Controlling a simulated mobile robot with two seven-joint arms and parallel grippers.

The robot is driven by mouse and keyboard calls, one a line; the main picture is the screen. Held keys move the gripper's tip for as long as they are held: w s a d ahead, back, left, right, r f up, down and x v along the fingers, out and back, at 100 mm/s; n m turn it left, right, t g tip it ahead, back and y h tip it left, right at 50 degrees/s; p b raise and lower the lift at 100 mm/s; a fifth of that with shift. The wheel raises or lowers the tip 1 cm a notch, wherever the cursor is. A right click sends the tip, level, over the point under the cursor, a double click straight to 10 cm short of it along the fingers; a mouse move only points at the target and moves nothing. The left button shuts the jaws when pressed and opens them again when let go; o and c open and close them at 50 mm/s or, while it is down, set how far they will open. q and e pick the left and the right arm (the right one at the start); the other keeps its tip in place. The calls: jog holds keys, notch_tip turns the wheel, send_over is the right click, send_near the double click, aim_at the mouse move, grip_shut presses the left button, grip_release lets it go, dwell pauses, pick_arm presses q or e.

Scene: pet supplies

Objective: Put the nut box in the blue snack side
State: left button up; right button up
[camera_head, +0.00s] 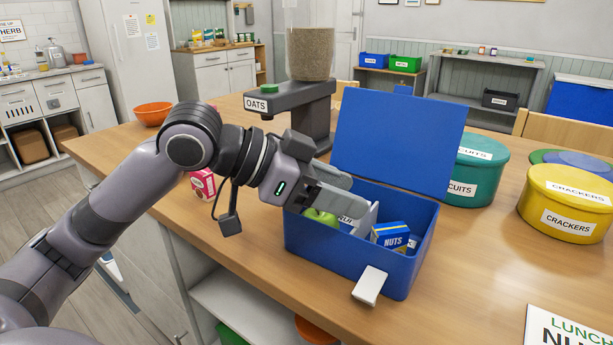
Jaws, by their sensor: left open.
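The nut box (391,236), small and blue with a white NUTS label, sits tilted in the right part of an open blue lunch box (340,255). A white divider (364,222) stands to its left. A green apple (321,217) lies in the left part, partly hidden by my gripper. My left gripper (343,190) is open over the left part of the lunch box, left of and above the nut box, and apart from it. The part's label beside the apple is mostly covered. My right gripper does not show.
The raised blue lid (397,143) stands behind the lunch box, and a white latch (370,285) sticks out in front. An oats dispenser (300,98) is behind, with teal biscuit (475,170) and yellow cracker (566,204) tins to the right. The table's right front is mostly clear.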

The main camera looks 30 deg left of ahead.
pick_arm(q)
jog(key=v, duration=0.5)
jog(key=shift+s+b, duration=0.1)
jog(key=shift+b, duration=0.2)
jog(key=shift+a, duration=0.1)
